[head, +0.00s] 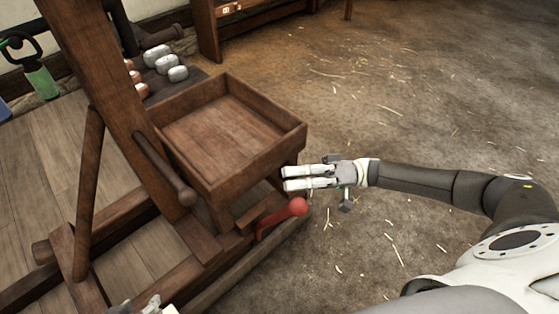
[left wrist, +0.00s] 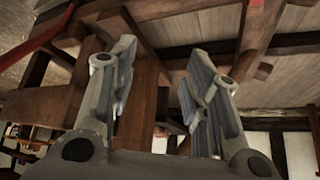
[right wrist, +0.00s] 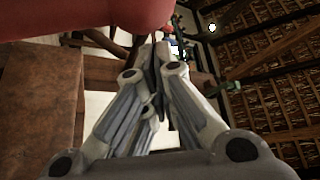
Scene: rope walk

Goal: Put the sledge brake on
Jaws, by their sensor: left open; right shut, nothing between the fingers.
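The brake lever is red with a round knob (head: 297,206); it stands at the near right corner of the wooden sledge (head: 208,248), its arm slanting down left to the frame. My right gripper (head: 286,179) is shut and empty, just above and behind the knob in the head view, beside the sledge's tray. In the right wrist view a large red surface (right wrist: 85,18), likely the knob, fills the top left, close to the shut fingers. My left gripper (left wrist: 160,55) is open and empty in the left wrist view, with wooden beams behind it. A red bar (left wrist: 48,30) crosses that view's top left corner.
The sledge carries an empty wooden tray (head: 297,140) and a tall slanted post (head: 100,75). A wooden peg (head: 165,170) sticks out beside the tray. Several pale rolls (head: 165,62) lie behind. The straw-strewn floor (head: 420,90) to the right is clear.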

